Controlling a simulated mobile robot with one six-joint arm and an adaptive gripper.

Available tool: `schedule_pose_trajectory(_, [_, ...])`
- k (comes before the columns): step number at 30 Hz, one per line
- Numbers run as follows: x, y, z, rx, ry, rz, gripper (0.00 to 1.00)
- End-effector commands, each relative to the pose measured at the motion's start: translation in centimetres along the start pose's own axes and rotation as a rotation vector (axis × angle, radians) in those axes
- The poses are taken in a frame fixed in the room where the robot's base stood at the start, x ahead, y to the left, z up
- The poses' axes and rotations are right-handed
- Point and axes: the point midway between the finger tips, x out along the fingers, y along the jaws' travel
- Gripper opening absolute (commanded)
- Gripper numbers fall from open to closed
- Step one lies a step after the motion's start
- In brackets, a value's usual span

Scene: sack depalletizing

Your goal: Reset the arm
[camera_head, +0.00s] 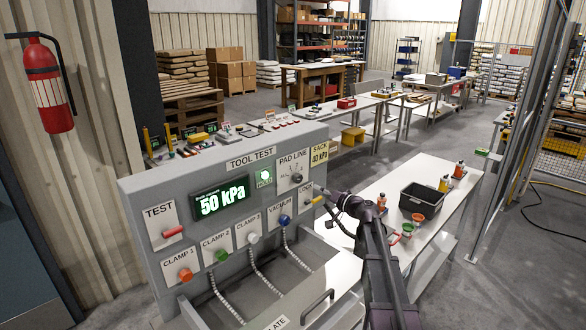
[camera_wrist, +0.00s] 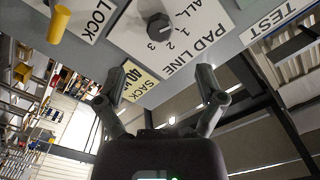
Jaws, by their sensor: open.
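My dark arm (camera_head: 375,250) reaches up from the bottom right of the head view. My gripper (camera_head: 322,190) is at the right end of the grey tool test panel (camera_head: 145,200), close to its face. In the wrist view my gripper (camera_wrist: 162,80) is open, its two fingers apart with nothing between them. The pad line knob (camera_wrist: 158,26) is beyond the fingertips, apart from them. A yellow lever (camera_wrist: 59,24) by the LOCK label is at the upper left. Whether a finger touches the panel cannot be told.
The display (camera_head: 221,201) reads 50 kPa; a yellow sign (camera_head: 320,154) reads SACK 40 kPa. Coloured knobs and hoses line the panel. A white table (camera_head: 440,172) with a black bin (camera_head: 421,201) and small bottles stands right of my arm. Open floor lies behind.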

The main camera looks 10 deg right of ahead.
Motion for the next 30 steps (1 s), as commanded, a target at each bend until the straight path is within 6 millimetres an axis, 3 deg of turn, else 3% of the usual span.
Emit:
schedule_pose_trajectory(5, [-0.3, -1.2, 3.4, -0.011, -0.096, 0.013, 0.88])
schedule_pose_trajectory(14, [-2.5, -3.5, 14.0, -0.038, -0.422, 0.111, 0.88])
schedule_pose_trajectory(21, [-6.7, -4.2, 22.2, -0.05, -0.697, 0.269, 0.88])
schedule_pose_trajectory(30, [-14.2, -4.4, 29.6, -0.068, -0.985, 0.559, 0.88])
